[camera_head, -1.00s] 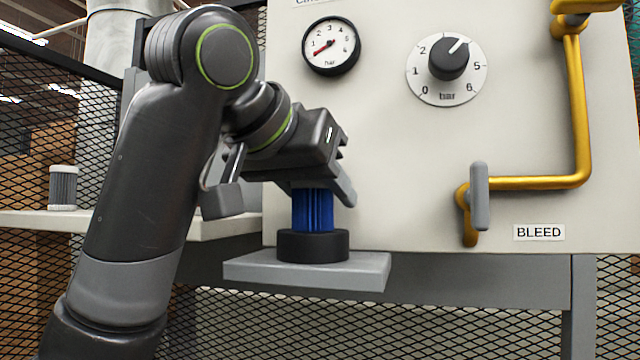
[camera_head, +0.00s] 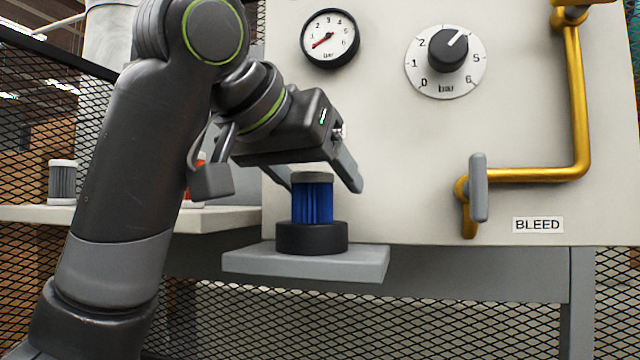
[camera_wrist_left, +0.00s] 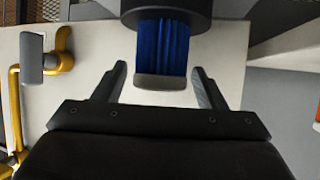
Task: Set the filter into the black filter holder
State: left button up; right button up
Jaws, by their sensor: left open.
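The blue filter (camera_head: 312,203) with a grey cap stands upright in the black filter holder (camera_head: 312,238) on a small grey shelf. My left gripper (camera_head: 322,182) is open just above the filter, its fingers apart around the cap and not gripping it. In the left wrist view the filter (camera_wrist_left: 162,45) shows upside down between the open fingers of my left gripper (camera_wrist_left: 160,78), with a gap on each side. The black holder (camera_wrist_left: 165,8) is at the top edge there. My right gripper is not in view.
The grey shelf (camera_head: 305,262) juts out below the pale panel. The panel carries a gauge (camera_head: 330,39), a dial (camera_head: 447,55) and a yellow pipe (camera_head: 577,110) with a grey handle (camera_head: 478,188). A grey filter (camera_head: 62,182) stands on the left side shelf (camera_head: 30,214).

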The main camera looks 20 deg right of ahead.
pick_arm(q)
jog(key=b+v, duration=0.5)
jog(key=v, duration=0.6)
jog(key=shift+a+f, duration=0.1)
jog(key=shift+f, duration=0.05)
